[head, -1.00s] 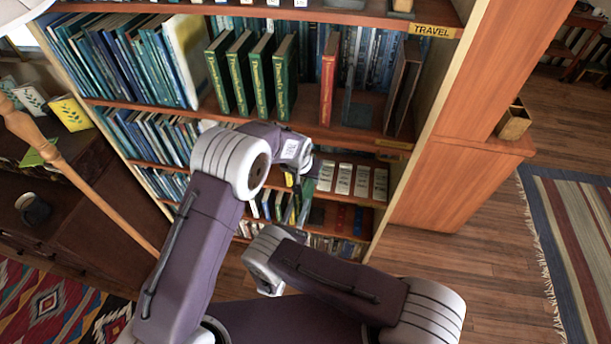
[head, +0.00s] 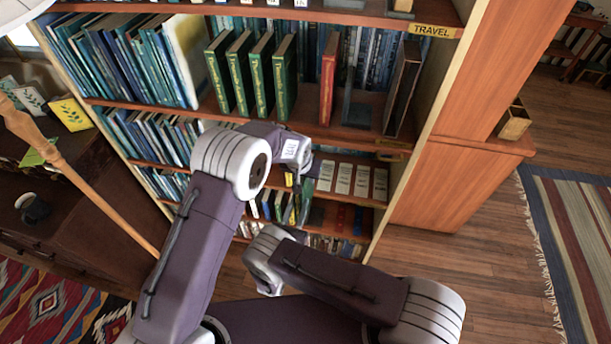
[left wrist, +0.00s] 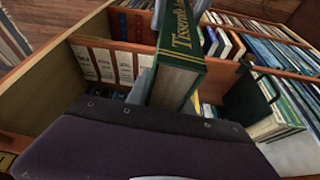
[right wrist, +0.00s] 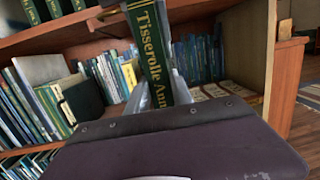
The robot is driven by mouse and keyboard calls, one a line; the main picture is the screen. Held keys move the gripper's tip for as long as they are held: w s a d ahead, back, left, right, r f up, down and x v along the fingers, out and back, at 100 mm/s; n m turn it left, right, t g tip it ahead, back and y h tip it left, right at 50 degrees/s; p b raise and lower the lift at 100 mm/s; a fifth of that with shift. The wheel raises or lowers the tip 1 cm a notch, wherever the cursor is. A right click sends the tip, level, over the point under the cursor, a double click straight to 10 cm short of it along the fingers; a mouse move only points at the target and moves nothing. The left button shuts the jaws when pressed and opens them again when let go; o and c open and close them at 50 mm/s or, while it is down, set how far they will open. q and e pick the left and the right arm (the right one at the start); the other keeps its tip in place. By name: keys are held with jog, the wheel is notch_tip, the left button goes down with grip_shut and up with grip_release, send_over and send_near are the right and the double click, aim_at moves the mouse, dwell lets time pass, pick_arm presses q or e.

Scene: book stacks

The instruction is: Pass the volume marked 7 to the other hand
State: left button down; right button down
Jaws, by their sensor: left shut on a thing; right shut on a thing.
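A green volume with gold lettering that reads "Tisserolle Ann…" stands between my two grippers. It shows in the left wrist view (left wrist: 180,60) and in the right wrist view (right wrist: 152,45); only a green sliver (head: 313,168) shows in the head view. I cannot make out a 7 on it. My left gripper (left wrist: 168,92) is shut on one end of the volume. My right gripper (right wrist: 160,92) is shut on it too, from another side. In the head view my arms hide most of both grippers and the volume.
A bookcase stands ahead. Its upper shelf holds several similar green volumes (head: 262,78), a gap, a red book (head: 328,80) and a dark upright book (head: 402,88) near the side panel. A wooden pole (head: 80,185) crosses the left. Open floor (head: 480,260) lies right.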

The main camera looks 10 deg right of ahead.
dwell(0.8)
jog(key=c, duration=1)
grip_release()
jog(key=shift+c, duration=0.2)
jog(key=shift+r, duration=0.15)
